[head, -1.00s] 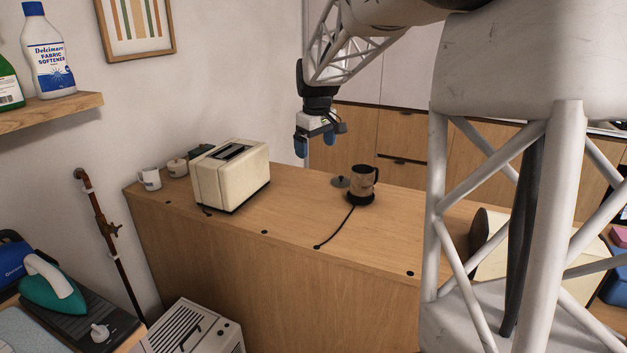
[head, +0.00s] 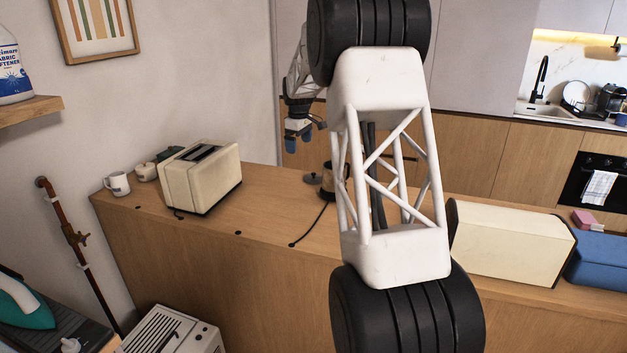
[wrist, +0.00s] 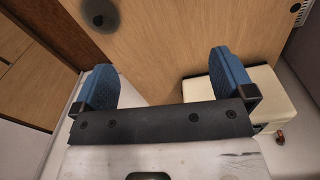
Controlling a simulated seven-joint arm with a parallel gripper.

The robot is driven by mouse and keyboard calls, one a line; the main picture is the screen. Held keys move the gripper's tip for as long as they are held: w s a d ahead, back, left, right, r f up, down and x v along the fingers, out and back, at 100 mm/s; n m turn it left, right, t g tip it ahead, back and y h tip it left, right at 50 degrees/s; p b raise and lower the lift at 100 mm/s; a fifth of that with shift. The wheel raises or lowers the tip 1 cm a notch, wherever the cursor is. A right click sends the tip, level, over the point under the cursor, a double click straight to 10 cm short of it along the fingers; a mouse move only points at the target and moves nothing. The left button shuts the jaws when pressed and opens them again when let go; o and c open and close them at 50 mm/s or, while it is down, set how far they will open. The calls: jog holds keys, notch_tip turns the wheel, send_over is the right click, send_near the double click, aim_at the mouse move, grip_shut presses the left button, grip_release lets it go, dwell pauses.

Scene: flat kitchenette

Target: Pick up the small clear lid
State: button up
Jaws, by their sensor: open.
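A small round lid with a knob, greyish and see-through, lies flat on the wooden counter in the head view (head: 312,179), just left of the dark-topped coffee pot (head: 327,184). I take it as the small clear lid. It also shows as a grey disc at the top edge of the wrist view (wrist: 101,12), partly cut off. My gripper (head: 298,140) hangs above the counter, near the lid and higher than it. In the wrist view its blue fingers (wrist: 165,78) are wide apart with nothing between them. My arm hides part of the pot.
A cord (head: 310,228) runs from the coffee pot. A cream box (head: 510,243) stands at the right. Counter between toaster and lid is clear.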

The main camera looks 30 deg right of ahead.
jog(key=n, duration=0.2)
send_over(313, 173)
jog(key=shift+g, duration=0.3)
jog(key=f, duration=1.1)
jog(key=shift+w+d+f, duration=0.1)
jog(key=shift+w+f, duration=0.15)
jog(key=shift+f, duration=0.15)
jog(key=shift+f, duration=0.1)
jog(key=shift+f, duration=1.2)
jog(key=shift+f, duration=0.1)
jog(key=shift+s+f, duration=0.15)
jog(key=shift+f, duration=2.4)
jog(key=shift+c, duration=0.5)
jog(key=c, duration=0.5)
